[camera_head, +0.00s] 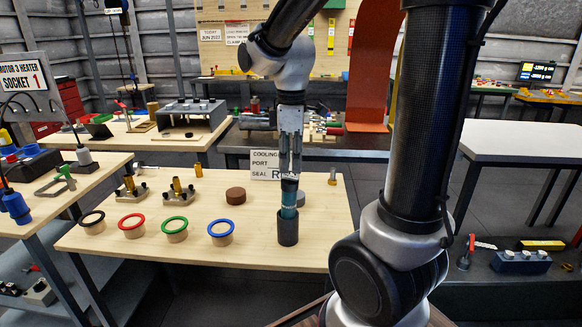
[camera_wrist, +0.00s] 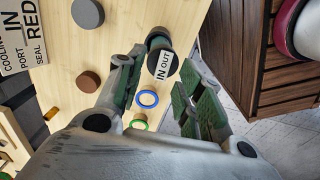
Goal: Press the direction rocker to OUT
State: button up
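The direction rocker (camera_wrist: 165,66) is a white plate with black IN and OUT lettering, on the dark round end of an upright tool in the wrist view. In the head view this tool (camera_head: 289,206) has a teal body and stands in a dark cup (camera_head: 288,234) on the wooden bench; its rocker cannot be made out there. My gripper (camera_head: 290,170) points down just above the tool. In the wrist view the gripper (camera_wrist: 158,88) is open, its fingers apart with nothing held between them. I cannot tell which side of the rocker is pressed.
Black, red, green (camera_head: 176,227) and blue (camera_head: 221,230) rings sit on pale holders to the left. A brown disc (camera_head: 236,196) and a grey disc (camera_head: 300,199) lie near the tool. A cooling port seal sign (camera_head: 266,165) stands behind. Bare wood lies right of the cup.

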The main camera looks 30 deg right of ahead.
aim_at(291, 176)
notch_tip(291, 176, up, 10)
jog(key=shift+f, duration=0.25)
jog(key=shift+s, duration=0.1)
jog(key=s+d+f+m+t, duration=0.1)
jog(key=s+f+m+t, duration=0.1)
jog(key=s+m, duration=0.3)
jog(key=s+d+f+m+t, duration=0.1)
jog(key=s+f+m+t, duration=0.1)
jog(key=s+m, duration=0.4)
jog(key=s, duration=0.3)
jog(key=shift+s+d, duration=0.2)
jog(key=shift+d, duration=0.05)
